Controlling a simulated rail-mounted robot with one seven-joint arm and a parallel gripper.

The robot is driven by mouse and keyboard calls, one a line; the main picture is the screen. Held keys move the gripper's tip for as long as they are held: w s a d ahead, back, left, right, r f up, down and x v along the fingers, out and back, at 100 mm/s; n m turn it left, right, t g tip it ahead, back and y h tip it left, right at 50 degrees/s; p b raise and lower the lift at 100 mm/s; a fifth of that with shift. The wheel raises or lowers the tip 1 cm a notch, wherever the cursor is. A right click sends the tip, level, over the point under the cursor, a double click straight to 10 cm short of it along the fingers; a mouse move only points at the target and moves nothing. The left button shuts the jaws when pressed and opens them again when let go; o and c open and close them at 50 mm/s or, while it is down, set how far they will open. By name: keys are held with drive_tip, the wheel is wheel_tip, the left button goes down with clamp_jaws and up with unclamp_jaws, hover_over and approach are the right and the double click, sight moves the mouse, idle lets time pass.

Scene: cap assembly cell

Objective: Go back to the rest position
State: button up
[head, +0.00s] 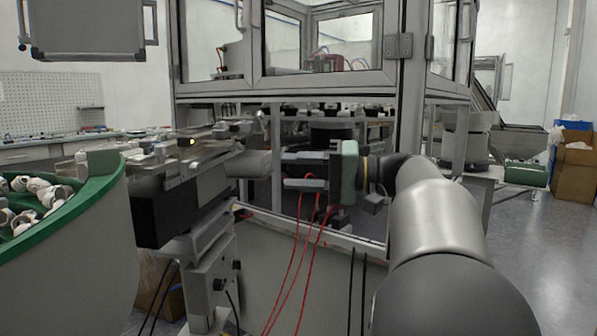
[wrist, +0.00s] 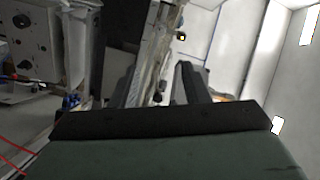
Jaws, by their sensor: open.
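My gripper (head: 288,170) is in the middle of the head view, at the end of my arm, which reaches in from the right. Its two fingers point left, one above the other, with a clear gap and nothing between them. In the wrist view my gripper (wrist: 157,85) shows two dark fingers standing apart beyond the dark and green gripper body, with the space between them empty. The fingertips are to the right of the metal feeder rail (head: 200,160) and look apart from it.
A green-rimmed bowl (head: 100,195) with several white caps stands at the left. A framed glass enclosure (head: 330,85) stands behind my gripper. Red cables (head: 300,250) hang below it. A cardboard box (head: 572,175) is at the far right, beside open floor.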

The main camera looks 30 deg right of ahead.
drive_tip(key=s+a+f+m+g+h+p, duration=0.1)
drive_tip(key=s+a+f+g+h+p, duration=0.25)
drive_tip(key=a+p, duration=0.5)
drive_tip(key=s+a+f+g+h+p, duration=0.2)
drive_tip(key=s+a+f+g+p, duration=0.15)
drive_tip(key=a+p, duration=0.45)
drive_tip(key=s+f+n+g+h+p, duration=0.3)
drive_tip(key=s+h+p, duration=0.5)
drive_tip(key=s+p, duration=0.5)
drive_tip(key=shift+s+f+n+g, duration=0.15)
drive_tip(key=shift+n+g, duration=0.15)
drive_tip(key=shift+n, duration=0.5)
